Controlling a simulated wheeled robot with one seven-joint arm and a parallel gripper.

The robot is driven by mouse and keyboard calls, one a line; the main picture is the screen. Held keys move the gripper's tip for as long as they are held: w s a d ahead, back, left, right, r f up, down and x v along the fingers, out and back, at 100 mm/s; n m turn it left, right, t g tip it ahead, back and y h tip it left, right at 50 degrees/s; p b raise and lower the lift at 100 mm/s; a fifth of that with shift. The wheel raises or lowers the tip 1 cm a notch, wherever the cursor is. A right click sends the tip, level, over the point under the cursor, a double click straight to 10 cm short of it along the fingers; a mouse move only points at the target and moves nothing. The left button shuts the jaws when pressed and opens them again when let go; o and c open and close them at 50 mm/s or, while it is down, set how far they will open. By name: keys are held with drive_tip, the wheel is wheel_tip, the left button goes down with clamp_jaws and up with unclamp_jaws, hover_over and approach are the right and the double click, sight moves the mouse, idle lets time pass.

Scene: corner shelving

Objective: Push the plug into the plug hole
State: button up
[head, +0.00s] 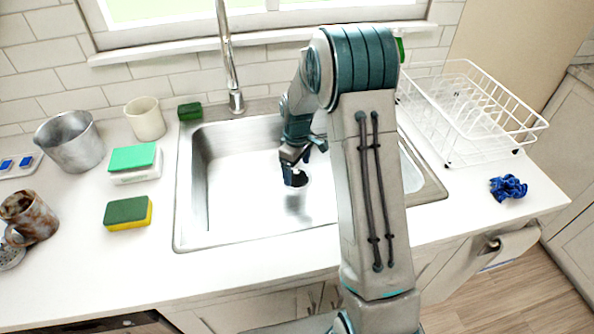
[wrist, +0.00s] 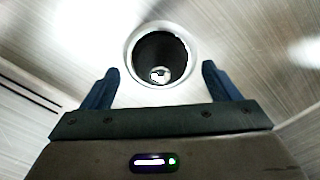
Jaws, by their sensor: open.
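The plug hole (wrist: 187,38) shows in the wrist view as a pale metal ring around a dark round middle. A small shiny knob, apparently the plug (wrist: 160,74), shows near the lower edge of that dark middle. I cannot tell whether the plug sits raised or flush. My gripper (wrist: 160,70) is open, with one blue finger on each side of the knob and nothing held between them. In the head view my gripper (head: 295,166) points down into the sink, just above the dark plug hole area (head: 297,181), which it partly hides.
The steel sink (head: 240,215) has bare floor around the hole. The tap (head: 233,80) rises behind it. Sponges (head: 128,213), a beige cup (head: 146,119) and a metal pot (head: 70,143) stand left. A white dish rack (head: 470,110) and blue cloth (head: 508,187) are right.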

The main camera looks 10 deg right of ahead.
sight(297, 171)
wheel_tip(297, 171, up, 10)
drive_tip(key=s+r+m+t, duration=0.1)
drive_tip(key=s+r+m, duration=0.1)
drive_tip(key=s+r, duration=0.35)
drive_tip(key=s+r+m, duration=0.2)
drive_tip(key=s+r, duration=0.1)
drive_tip(key=s, duration=0.5)
drive_tip(key=s+m+t, duration=0.1)
drive_tip(key=s+m, duration=0.4)
drive_tip(key=s, duration=0.9)
drive_tip(key=shift+t, duration=0.4)
